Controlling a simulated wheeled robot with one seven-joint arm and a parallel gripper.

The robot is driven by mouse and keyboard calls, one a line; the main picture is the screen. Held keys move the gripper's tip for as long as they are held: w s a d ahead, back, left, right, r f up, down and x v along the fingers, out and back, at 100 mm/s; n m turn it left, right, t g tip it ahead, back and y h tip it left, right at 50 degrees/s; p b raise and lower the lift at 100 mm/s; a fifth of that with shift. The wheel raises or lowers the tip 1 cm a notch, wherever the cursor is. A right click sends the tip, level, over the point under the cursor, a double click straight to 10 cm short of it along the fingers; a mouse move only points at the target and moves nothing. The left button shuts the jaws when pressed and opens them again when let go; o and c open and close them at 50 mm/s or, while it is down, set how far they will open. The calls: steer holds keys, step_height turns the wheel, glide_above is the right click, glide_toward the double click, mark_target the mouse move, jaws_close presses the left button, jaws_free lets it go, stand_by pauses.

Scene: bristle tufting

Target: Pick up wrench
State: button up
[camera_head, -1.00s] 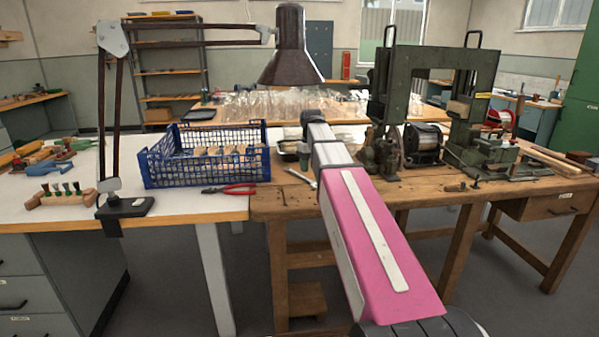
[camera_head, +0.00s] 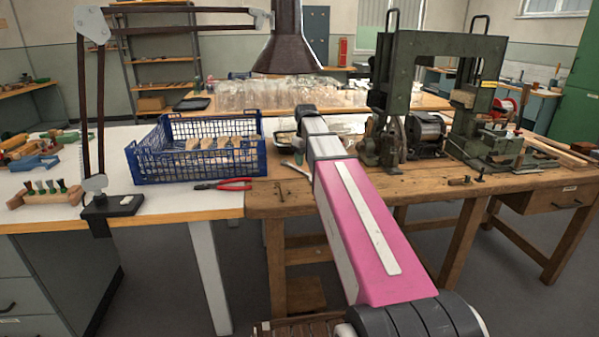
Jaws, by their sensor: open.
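A silver wrench (camera_head: 294,167) lies on the wooden workbench (camera_head: 262,200), just right of the blue crate. Its right part is hidden behind my pink and grey arm, which reaches across the bench. My gripper is not visible; the far end of the arm hides whatever is beyond and below it.
The blue crate (camera_head: 140,167) holds several light wooden pieces. Red-handled pliers (camera_head: 222,185) lie in front of it. A lamp (camera_head: 289,45) hangs above the bench. A green machine (camera_head: 398,75) stands to the right. The bench's front edge left of my arm is mostly clear.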

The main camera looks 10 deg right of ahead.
mark_target(305, 171)
steer(key=shift+f, duration=2.4)
jaws_close()
steer(key=shift+r, duration=0.1)
